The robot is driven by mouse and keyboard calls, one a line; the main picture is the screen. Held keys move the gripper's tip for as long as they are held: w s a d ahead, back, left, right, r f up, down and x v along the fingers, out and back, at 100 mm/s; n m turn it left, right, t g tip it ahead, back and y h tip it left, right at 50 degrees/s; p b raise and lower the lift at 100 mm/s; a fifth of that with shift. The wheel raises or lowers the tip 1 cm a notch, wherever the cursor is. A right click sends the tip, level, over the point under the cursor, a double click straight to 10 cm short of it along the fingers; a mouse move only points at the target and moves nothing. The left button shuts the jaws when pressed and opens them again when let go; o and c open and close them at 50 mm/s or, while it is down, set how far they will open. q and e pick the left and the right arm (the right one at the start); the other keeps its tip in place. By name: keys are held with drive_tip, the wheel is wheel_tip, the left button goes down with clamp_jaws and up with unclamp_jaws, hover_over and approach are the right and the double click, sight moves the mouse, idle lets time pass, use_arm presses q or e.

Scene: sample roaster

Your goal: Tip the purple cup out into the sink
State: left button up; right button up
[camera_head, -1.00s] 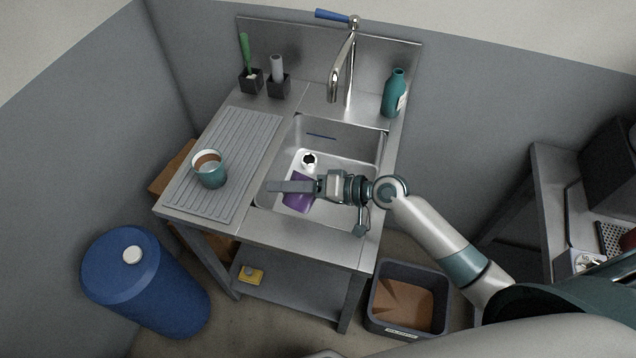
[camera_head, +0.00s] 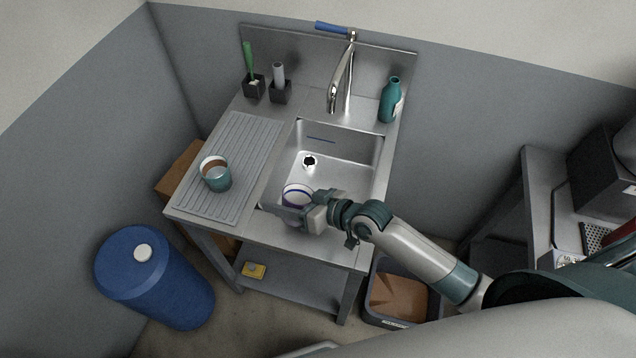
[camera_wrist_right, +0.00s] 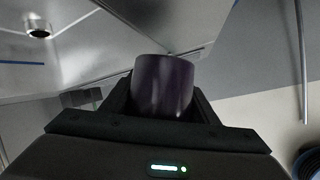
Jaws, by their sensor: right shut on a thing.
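The purple cup (camera_head: 297,192) is in my right gripper (camera_head: 294,211), over the front left part of the sink (camera_head: 345,178). In the head view its mouth faces up toward the camera, showing a pale inside and a blue-purple rim; no contents can be made out. The gripper hides much of its outer side. In the right wrist view the cup's dark purple wall (camera_wrist_right: 165,85) sits between the two fingers. The sink basin looks bare around its dark drain (camera_head: 309,161). My left gripper is not in view.
The faucet (camera_head: 341,85) and a teal bottle (camera_head: 390,101) stand behind the basin. A blue barrel (camera_head: 160,280) is at left; a grey bin (camera_head: 385,319) is below my right arm.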

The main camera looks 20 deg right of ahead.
drive_tip(key=shift+s+a+f+n+t+h+p, duration=0.25)
drive_tip(key=shift+s+a+n+t+h+p, duration=0.2)
drive_tip(key=shift+a+n+p, duration=0.2)
drive_tip(key=shift+s+r+n+p, duration=0.1)
drive_tip(key=shift+r+n+p, duration=0.15)
drive_tip(key=shift+p, duration=0.1)
drive_tip(key=shift+s+a+r+n+t+h+p, duration=0.1)
drive_tip(key=shift+s+a+n+t+h+p, duration=0.15)
drive_tip(key=shift+n+h+p, duration=0.25)
drive_tip(key=shift+w+d, duration=0.1)
